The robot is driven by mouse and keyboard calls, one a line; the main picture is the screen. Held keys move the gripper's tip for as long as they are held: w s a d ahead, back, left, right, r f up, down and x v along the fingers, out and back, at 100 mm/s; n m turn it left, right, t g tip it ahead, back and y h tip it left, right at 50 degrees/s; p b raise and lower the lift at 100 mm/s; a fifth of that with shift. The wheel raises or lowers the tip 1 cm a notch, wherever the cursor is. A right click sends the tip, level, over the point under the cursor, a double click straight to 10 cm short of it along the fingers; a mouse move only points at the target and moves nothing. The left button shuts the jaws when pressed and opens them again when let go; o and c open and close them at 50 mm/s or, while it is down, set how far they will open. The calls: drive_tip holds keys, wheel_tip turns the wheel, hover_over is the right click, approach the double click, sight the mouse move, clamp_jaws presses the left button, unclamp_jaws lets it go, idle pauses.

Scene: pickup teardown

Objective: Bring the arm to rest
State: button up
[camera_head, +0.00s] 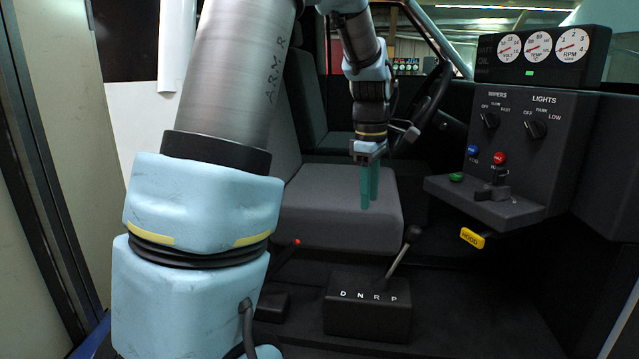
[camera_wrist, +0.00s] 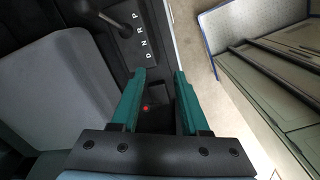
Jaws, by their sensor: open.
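My gripper (camera_head: 370,186) has two green fingers and hangs pointing down in front of the grey seat (camera_head: 345,222) in the head view. In the wrist view my gripper (camera_wrist: 160,82) shows its fingers apart with nothing between them. My arm, light blue and grey, fills the left and upper middle of the head view. Beyond the fingertips in the wrist view lie the dark cab floor and a small red light or tip (camera_wrist: 145,108).
A gear selector box (camera_head: 367,305) with a lever (camera_head: 403,250) stands on the floor. The dashboard panel (camera_head: 525,135) has knobs, a yellow hood handle (camera_head: 472,238) and gauges (camera_head: 538,50). A steering wheel (camera_head: 432,100) is behind my wrist. A pale floor (camera_wrist: 215,100) lies outside the cab.

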drive_tip(key=s+a+f+m, duration=0.4)
drive_tip(key=s+a+m, duration=0.2)
drive_tip(key=a, duration=0.2)
drive_tip(key=s+a+f+m+t, duration=0.1)
drive_tip(key=s+a+f+m, duration=0.3)
drive_tip(key=a, duration=0.5)
drive_tip(key=s+m, duration=0.2)
drive_tip(key=s, duration=0.1)
drive_tip(key=shift+s+a+f+m, duration=0.2)
drive_tip(key=shift+s+f+m, duration=0.05)
drive_tip(key=shift+m, duration=0.15)
